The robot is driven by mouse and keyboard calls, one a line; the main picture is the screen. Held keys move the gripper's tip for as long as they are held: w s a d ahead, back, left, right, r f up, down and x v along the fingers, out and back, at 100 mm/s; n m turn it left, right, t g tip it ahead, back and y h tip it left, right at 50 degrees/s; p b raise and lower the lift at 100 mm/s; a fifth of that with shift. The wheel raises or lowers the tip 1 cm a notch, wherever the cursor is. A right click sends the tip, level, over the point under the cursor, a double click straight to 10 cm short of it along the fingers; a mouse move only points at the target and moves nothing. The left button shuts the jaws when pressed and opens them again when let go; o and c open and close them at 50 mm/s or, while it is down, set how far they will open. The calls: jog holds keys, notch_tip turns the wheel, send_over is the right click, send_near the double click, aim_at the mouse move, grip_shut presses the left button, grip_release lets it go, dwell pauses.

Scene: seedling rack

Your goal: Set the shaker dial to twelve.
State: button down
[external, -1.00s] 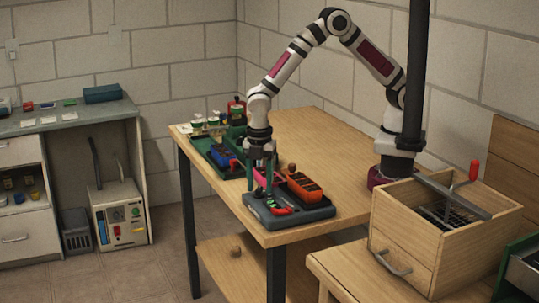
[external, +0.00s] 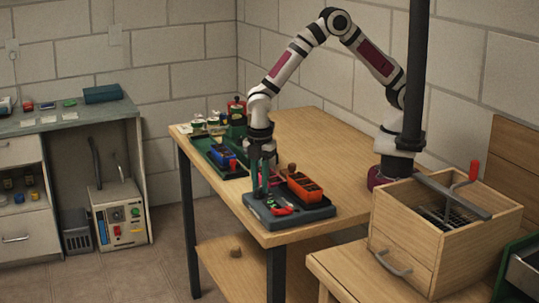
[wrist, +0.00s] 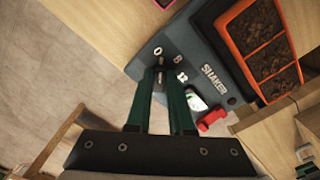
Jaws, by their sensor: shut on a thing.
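The shaker (external: 318,214) is a dark grey box at the near end of the wooden table. In the wrist view its panel (wrist: 205,50) carries the word SHAKER and the marks 0, 8 and 12. My gripper (wrist: 166,72) is over the panel beside these marks, with its green fingers pointing down at it. The gripper (external: 262,192) also shows low over the shaker's left part in the external view. It is shut on the dial, which the fingers almost wholly hide. I cannot tell which mark the dial points to.
An orange tray (external: 305,188) with dark filled cells sits at the shaker's far side. A red part (wrist: 212,118) and a white-and-green part lie on the panel right of my fingers. A green tray with a blue item (external: 222,155) stands further back. The table's right middle is clear.

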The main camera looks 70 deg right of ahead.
jog(key=m, duration=0.4)
jog(key=shift+s, duration=0.15)
jog(key=m, duration=0.5)
jog(key=shift+s+a, duration=0.1)
jog(key=m, duration=0.4)
jog(key=shift+a+m, duration=0.1)
jog(key=shift+m, duration=0.2)
jog(key=shift+s+a+m, duration=0.1)
jog(key=shift+a+m, duration=0.05)
jog(key=shift+m, duration=2.05)
jog(key=c, duration=0.8)
grip_release()
jog(key=shift+r, duration=0.1)
